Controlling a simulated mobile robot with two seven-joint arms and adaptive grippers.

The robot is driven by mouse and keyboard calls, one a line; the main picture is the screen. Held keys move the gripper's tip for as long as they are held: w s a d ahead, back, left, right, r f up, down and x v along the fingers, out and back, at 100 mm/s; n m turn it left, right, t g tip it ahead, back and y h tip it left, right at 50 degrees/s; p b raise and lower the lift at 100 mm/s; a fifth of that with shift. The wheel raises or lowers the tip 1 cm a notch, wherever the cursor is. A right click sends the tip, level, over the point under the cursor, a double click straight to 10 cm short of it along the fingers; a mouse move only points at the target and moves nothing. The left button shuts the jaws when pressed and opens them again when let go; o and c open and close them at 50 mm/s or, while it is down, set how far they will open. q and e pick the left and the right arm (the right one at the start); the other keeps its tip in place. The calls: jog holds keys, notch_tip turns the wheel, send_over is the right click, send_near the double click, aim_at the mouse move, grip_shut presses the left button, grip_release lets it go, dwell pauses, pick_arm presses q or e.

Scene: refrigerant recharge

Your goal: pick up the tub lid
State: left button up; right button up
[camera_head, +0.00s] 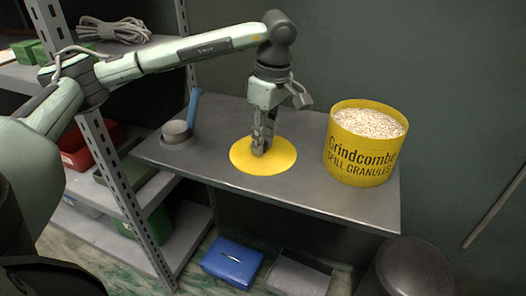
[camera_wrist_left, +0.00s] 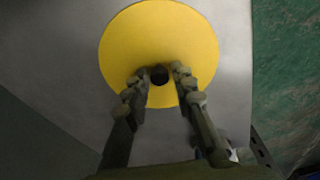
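The tub lid (camera_head: 277,165) is a flat yellow disc lying on the grey shelf, left of the yellow tub (camera_head: 358,160). The tub is open, full of pale granules and lettered "Grindcombe SPILL GRANULES". My left gripper (camera_head: 259,150) points down over the middle of the lid. The left gripper's fingers (camera_wrist_left: 160,72) stand apart on either side of the knob, with a narrow gap seeming to show. The knob is hidden in the head view. My right gripper is out of view.
A round grey object (camera_head: 176,131) with a blue-handled tool (camera_head: 193,107) stands at the shelf's left end. A metal rack with bins (camera_head: 75,158) rises at the left. A blue box (camera_head: 231,261) and dark bin (camera_head: 410,268) are below. The shelf's front right is clear.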

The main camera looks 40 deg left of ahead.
pick_arm(q)
grip_shut()
